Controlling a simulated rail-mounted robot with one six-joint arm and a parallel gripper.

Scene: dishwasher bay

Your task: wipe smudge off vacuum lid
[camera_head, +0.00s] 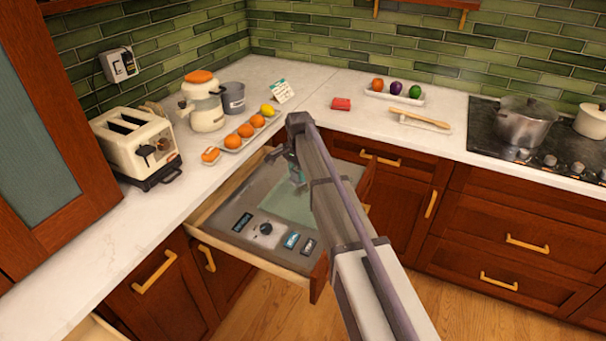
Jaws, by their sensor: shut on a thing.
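The vacuum unit sits inside an open drawer (215,213) in the counter corner. Its lid (290,207) is a greenish, see-through panel, and its control panel with a dark dial (266,229) and small labels faces the drawer front. My gripper (295,168) is over the far part of the lid, shut on a small teal thing (297,175), possibly a cloth or sponge. I cannot tell whether the teal thing touches the lid. My arm hides the lid's right side. I cannot make out a smudge.
A toaster (139,143), a juicer (204,104) and a tray of oranges (247,132) stand on the left counter. A red block (341,104) and a spoon rest (417,121) lie behind. A pot (524,122) stands on the stove. Drawer walls surround the unit.

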